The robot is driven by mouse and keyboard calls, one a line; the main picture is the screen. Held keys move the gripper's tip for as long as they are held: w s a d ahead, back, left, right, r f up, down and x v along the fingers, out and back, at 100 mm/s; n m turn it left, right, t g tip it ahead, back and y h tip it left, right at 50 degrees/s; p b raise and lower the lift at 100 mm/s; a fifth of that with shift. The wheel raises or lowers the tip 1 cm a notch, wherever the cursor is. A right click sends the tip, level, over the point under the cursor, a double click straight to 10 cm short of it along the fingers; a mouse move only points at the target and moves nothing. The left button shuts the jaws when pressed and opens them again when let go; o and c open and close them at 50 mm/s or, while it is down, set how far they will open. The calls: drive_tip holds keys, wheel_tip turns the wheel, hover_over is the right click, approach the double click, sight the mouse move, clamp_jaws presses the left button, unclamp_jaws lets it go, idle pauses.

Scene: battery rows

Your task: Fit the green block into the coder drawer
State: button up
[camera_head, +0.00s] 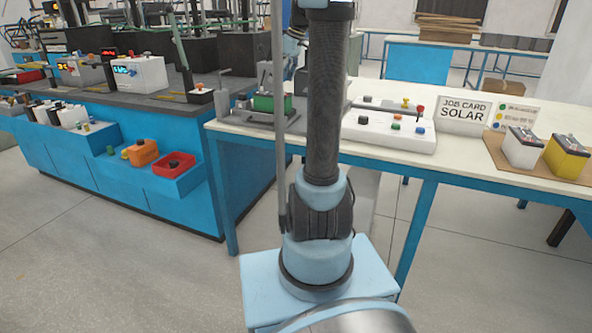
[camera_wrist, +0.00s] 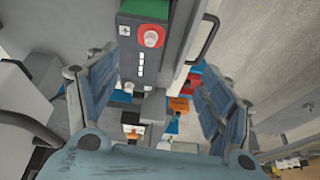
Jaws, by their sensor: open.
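A green block (camera_head: 272,103) sits in a dark grey fixture (camera_head: 258,117) on the near left of the white-topped table. In the wrist view a green patch (camera_wrist: 146,7) shows at the top edge, on a grey device with a red round knob (camera_wrist: 151,36); I cannot tell if it is the same block. My gripper (camera_wrist: 160,100) is open, its two blue-grey fingers wide apart, with nothing held between them. In the head view my arm hides the gripper. Blue drawers (camera_head: 125,150) stand out from the bench at left; I cannot tell which is the coder drawer.
A red tray (camera_head: 174,164) and an orange block (camera_head: 143,152) are on the blue drawers. The table also bears a white button panel (camera_head: 390,128), a SOLAR job card (camera_head: 464,114) and two batteries (camera_head: 545,150). Floor between bench and table is clear.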

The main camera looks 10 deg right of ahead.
drive_tip(key=s+a+f+m+h, duration=0.1)
drive_tip(key=s+f+m, duration=0.2)
drive_tip(key=s+f, duration=0.5)
drive_tip(key=s+a+f+m+h, duration=0.1)
drive_tip(key=s+f+m, duration=0.2)
drive_tip(key=s+f, duration=0.5)
drive_tip(key=s+f+m+h, duration=0.1)
drive_tip(key=s+f+m, duration=0.2)
drive_tip(key=s, duration=1.9)
wheel_tip(320, 180, down, 5)
drive_tip(key=shift+s+a+f+m, duration=0.15)
drive_tip(key=shift+s+a+m, duration=0.05)
drive_tip(key=shift+a+m, duration=0.2)
